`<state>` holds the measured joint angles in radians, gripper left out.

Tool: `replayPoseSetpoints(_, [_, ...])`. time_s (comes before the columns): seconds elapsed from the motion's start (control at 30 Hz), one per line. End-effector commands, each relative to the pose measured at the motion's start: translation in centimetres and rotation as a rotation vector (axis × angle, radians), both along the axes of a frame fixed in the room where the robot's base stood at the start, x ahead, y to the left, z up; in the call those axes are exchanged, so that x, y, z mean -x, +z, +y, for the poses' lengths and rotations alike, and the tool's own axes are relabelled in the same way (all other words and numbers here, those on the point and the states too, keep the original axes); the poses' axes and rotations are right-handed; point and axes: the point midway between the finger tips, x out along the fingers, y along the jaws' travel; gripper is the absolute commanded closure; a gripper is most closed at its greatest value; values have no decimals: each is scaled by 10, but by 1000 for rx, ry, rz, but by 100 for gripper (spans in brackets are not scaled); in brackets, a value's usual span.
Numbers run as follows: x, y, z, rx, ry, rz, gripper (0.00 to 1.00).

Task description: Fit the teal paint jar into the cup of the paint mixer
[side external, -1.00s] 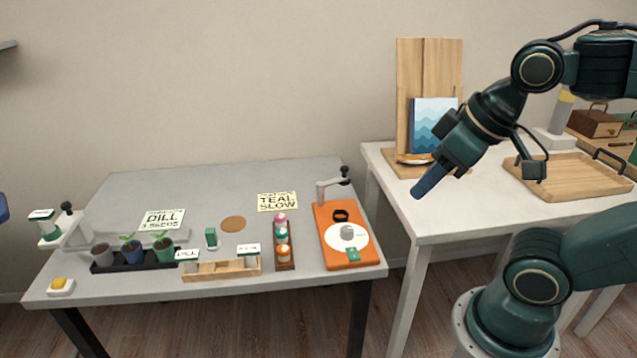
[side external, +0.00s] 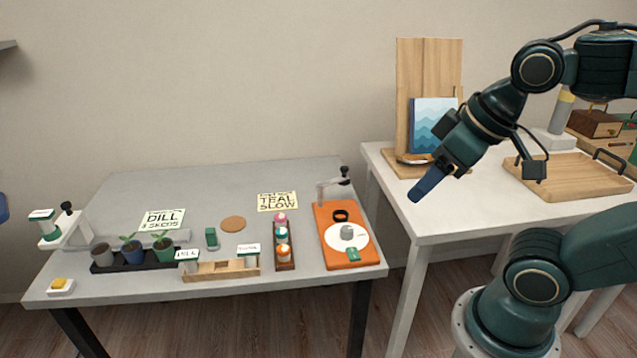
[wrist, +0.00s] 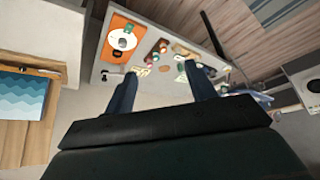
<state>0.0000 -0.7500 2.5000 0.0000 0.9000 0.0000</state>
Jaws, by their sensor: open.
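The teal paint jar (side external: 282,234) has a light cap and stands in a narrow wooden rack (side external: 293,262), between a pink-topped jar (side external: 280,218) and an orange one (side external: 284,252). The paint mixer (side external: 330,262) is an orange board to the right of the rack. It carries a white disc (side external: 332,236) with a grey cup-like piece (side external: 347,232), a black ring (side external: 340,215) and a grey arm. My gripper (side external: 416,196) is high, to the right of the mixer and far from the jar. In the wrist view, my gripper (wrist: 160,88) is open and empty; the mixer (wrist: 117,28) is beyond it.
A sign reading TEAL SLOW (side external: 277,202) lies behind the rack. Plant pots (side external: 132,252), a wooden holder (side external: 222,270) and a green block (side external: 211,238) stand to the left. A white table (side external: 470,215) holds a wooden tray (side external: 570,180) and an upright board (side external: 408,80).

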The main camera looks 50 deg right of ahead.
Motion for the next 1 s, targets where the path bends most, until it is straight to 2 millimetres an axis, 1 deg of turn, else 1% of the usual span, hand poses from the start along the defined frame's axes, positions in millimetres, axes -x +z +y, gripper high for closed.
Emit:
replayPoseSetpoints(0.37, [-2, 1, 0, -5, -5, 2, 43])
replayPoseSetpoints(0.53, [-13, 8, 3, -30, -31, 17, 43])
replayPoseSetpoints(0.67, [-30, 17, 7, -69, -72, 41, 43])
replayPoseSetpoints(0.77, [-48, 25, 9, -108, -115, 63, 43])
replayPoseSetpoints(1.0, [-98, 38, 14, -204, -230, 128, 43])
